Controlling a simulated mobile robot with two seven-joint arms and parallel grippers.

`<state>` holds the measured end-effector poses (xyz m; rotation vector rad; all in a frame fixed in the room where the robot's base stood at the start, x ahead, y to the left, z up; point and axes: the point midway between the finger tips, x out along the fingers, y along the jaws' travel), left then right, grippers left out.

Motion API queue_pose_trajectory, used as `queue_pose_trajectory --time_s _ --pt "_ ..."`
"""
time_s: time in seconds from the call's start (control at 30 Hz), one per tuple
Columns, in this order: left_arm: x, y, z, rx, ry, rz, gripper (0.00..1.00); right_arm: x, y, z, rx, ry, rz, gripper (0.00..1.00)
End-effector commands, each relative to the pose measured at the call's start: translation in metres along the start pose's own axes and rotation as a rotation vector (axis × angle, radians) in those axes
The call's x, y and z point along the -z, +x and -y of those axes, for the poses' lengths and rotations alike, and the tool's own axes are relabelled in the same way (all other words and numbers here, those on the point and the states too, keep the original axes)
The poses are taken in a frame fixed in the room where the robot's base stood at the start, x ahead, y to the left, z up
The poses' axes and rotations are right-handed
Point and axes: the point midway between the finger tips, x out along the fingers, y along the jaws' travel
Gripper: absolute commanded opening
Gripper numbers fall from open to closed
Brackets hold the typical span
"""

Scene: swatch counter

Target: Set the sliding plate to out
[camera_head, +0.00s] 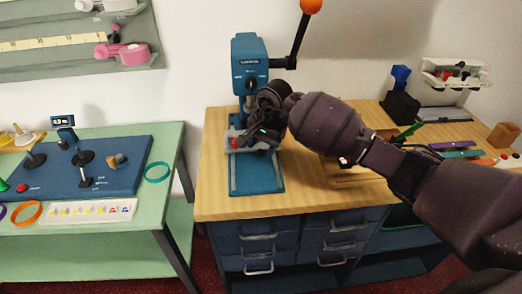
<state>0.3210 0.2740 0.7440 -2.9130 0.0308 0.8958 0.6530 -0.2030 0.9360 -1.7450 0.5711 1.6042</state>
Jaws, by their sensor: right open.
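A blue press (249,58) stands on the wooden counter, with a black lever that ends in an orange ball above and to its right. Its blue base (257,184) stretches toward the front of the counter. The sliding plate (234,150) appears as a small grey piece low on the press, with a red part beside it; most of it is hidden behind my gripper. My right gripper (247,141) is open at this plate, in front of the press column. I cannot tell whether its fingers touch the plate. My left gripper is not in view.
A green table (170,190) with a blue board (118,172) stands at the left, apart from the counter (225,207). My right arm crosses over the counter.

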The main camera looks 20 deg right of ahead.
Motion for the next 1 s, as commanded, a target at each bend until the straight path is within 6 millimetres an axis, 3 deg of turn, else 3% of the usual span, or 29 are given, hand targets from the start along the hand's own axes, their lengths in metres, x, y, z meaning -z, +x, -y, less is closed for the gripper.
queue_pose_trajectory --time_s 0.2,0.57,0.9,1.0 --pt "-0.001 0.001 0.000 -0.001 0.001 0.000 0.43 0.000 0.019 0.000 -0.001 0.001 0.000 0.53" --pt "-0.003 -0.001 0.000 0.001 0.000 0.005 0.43 0.000 0.021 0.000 0.000 0.000 -0.001 0.51" --pt "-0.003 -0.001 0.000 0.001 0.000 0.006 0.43 0.000 0.021 0.000 0.000 0.000 -0.001 0.00" --pt "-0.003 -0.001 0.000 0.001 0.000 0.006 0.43 0.000 0.021 0.000 0.000 0.001 -0.001 0.00"
